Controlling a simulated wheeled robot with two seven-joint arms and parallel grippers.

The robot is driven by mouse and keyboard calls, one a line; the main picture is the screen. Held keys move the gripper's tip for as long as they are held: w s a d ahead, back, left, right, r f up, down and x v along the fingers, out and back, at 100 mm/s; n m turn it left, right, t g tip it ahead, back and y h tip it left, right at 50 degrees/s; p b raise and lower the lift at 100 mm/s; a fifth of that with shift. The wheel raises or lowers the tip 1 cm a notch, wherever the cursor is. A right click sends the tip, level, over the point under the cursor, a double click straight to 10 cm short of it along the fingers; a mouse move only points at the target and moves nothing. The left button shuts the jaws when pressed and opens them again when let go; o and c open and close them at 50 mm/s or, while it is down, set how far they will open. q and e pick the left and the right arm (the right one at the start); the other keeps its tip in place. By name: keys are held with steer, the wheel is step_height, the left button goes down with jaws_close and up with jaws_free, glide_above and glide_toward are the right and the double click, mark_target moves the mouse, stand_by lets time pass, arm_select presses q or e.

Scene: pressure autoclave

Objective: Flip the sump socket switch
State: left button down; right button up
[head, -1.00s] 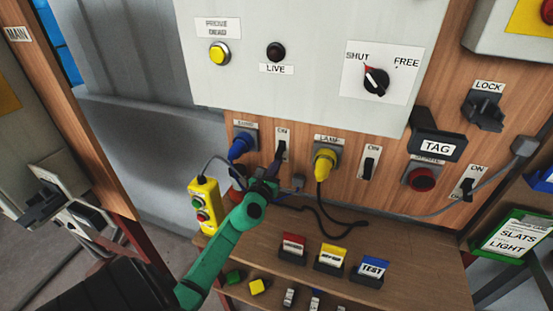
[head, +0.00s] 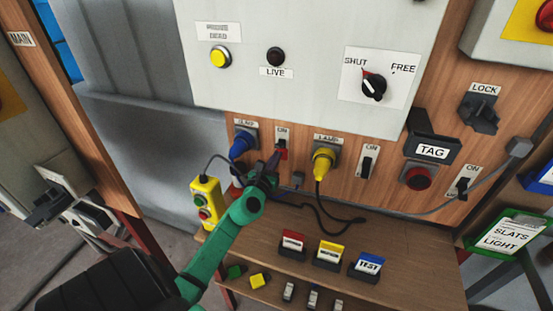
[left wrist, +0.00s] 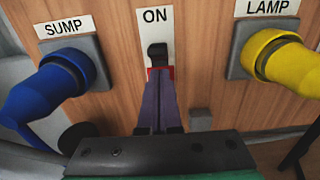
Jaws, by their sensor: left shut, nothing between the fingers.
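The sump socket switch (head: 282,144) is a black rocker on a white plate marked ON, right of the blue sump plug (head: 241,145). In the left wrist view the rocker (left wrist: 157,52) sits high on its plate, with a red patch (left wrist: 168,71) below it. My left gripper (head: 275,160) is shut and empty, its fingertips (left wrist: 160,80) just under the rocker and over the lower part of the red patch. I cannot tell whether the tips touch the plate. My right gripper is not in view.
The yellow lamp plug (head: 324,160) is close on the right, with its own switch (head: 368,161) beyond. A yellow button pendant (head: 206,204) hangs at the left. Red, yellow and blue tag blocks (head: 330,254) stand on the wooden shelf below.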

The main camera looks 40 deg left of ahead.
arm_select(q)
steer(key=v, duration=0.8)
steer(key=shift+s+d+f+b, duration=0.15)
steer(key=shift+s+f+b, duration=0.1)
steer(key=shift+f+b, duration=0.2)
stand_by(0.4)
